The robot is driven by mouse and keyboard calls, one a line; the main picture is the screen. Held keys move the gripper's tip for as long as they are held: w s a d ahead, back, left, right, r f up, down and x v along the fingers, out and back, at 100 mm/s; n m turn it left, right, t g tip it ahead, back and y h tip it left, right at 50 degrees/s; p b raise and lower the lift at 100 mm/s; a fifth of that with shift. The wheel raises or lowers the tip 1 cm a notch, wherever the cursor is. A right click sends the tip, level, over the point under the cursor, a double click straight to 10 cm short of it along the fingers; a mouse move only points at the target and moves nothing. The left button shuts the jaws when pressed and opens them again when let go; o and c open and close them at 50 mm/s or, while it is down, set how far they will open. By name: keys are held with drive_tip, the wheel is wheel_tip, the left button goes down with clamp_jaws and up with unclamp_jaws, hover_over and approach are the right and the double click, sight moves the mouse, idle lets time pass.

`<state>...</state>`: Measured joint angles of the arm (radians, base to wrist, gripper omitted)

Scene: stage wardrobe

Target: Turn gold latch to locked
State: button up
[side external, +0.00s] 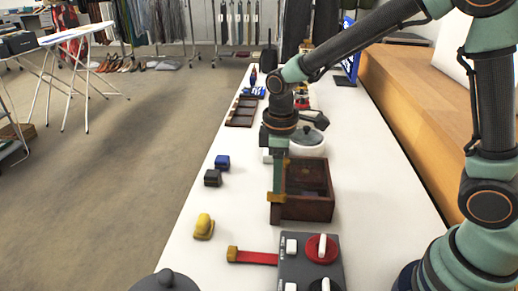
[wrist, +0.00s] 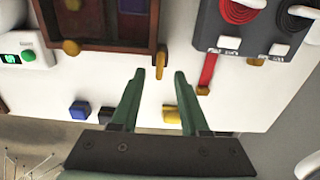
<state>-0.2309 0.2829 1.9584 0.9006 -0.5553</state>
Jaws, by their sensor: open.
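A dark brown open-topped wooden box (side external: 315,204) stands on the white table; its side and inside show at the top of the wrist view (wrist: 110,38). A short gold latch (wrist: 158,62) sticks out at the box's near-left corner, and a second gold piece (wrist: 71,47) sits farther along the same side. My gripper (wrist: 159,75) is open and empty, pointing down beside that corner. In the wrist view the gold latch appears between the two fingertips; I cannot tell whether either finger touches it. In the side view my gripper (side external: 277,192) partly covers this corner.
A grey panel (side external: 290,245) with a red dial and a gold-ended red strap (side external: 255,257) stands nearer. A yellow object (side external: 204,226), a blue block (side external: 222,162) and a black block (side external: 212,178) lie left. A lidded pot (side external: 307,143) stands behind the box.

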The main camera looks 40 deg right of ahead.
sight(277, 197)
drive_tip(key=shift+f, duration=1.95)
clamp_jaws()
